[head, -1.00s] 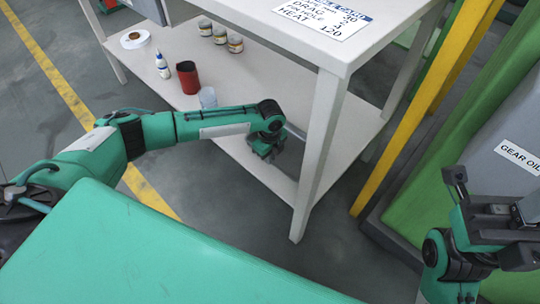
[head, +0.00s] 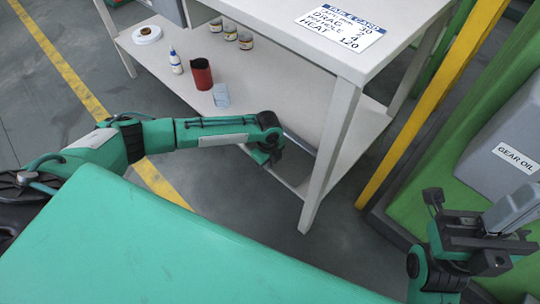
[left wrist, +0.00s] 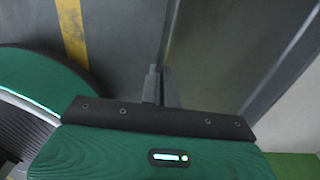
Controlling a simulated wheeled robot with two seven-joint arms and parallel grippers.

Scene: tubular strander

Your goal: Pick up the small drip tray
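The small drip tray appears as a grey, shallow metal strip (head: 300,142) by the near edge of the white lower shelf, mostly hidden behind the table leg and my left gripper. In the left wrist view the tray's grey face (left wrist: 225,50) fills the upper right. My left gripper (head: 264,157) is at the tray's near end. In the left wrist view its fingers (left wrist: 161,88) are close together, with the tray's edge running into them; they look shut on that edge. My right gripper (head: 475,220) is at the far right, away from the tray; its finger gap is unclear.
The white table (head: 335,110) has a leg (head: 328,165) just right of my left gripper. On its lower shelf stand a red cup (head: 201,74), a clear cup (head: 221,96), a bottle (head: 175,62), several jars (head: 230,31) and a tape roll (head: 146,35). A yellow post (head: 430,105) stands right.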

